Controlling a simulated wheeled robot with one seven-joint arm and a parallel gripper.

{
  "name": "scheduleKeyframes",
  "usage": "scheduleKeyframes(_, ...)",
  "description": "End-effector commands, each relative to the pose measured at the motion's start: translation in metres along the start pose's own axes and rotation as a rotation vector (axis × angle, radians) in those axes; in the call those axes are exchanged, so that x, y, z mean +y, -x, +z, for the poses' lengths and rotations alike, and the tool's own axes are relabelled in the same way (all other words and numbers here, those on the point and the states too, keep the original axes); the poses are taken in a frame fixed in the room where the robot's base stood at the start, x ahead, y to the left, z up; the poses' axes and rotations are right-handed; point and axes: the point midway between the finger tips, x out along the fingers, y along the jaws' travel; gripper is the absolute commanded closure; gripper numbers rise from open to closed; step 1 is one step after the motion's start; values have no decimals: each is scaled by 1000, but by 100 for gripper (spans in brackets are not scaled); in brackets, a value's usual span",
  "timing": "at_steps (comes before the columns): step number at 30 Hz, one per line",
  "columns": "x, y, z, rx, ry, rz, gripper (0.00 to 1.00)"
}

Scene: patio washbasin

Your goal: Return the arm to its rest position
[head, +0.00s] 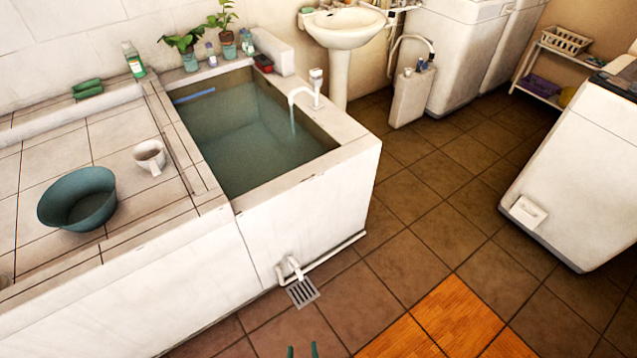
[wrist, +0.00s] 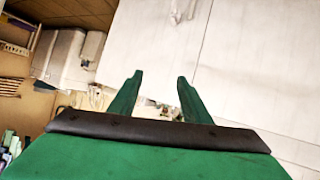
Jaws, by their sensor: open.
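My gripper (wrist: 160,78) shows in the wrist view as two green fingers beyond a dark bar. The fingers stand apart with nothing between them. In the head view only the green fingertips of my gripper (head: 302,351) show at the bottom edge, over the tiled floor, in front of the washbasin. The rest of my arm is out of the head view.
The tiled washbasin (head: 310,200) holds water, with a tap running. A white appliance (head: 580,160) stands at right. The brown floor (head: 430,210) between them is clear.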

Motion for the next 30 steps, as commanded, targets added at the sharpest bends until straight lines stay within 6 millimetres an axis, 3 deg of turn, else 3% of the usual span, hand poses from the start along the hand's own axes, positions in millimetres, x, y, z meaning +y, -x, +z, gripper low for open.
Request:
scheduleKeyframes(1,6,22,-6,16,-20,16,56)
scheduleKeyframes(9,37,118,-62,140,-121,79,56)
scheduleKeyframes(15,52,167,-104,217,-167,93,56)
scheduleKeyframes(21,56,183,-121,248,-184,93,56)
scheduleKeyframes(30,56,183,-122,249,-185,93,56)
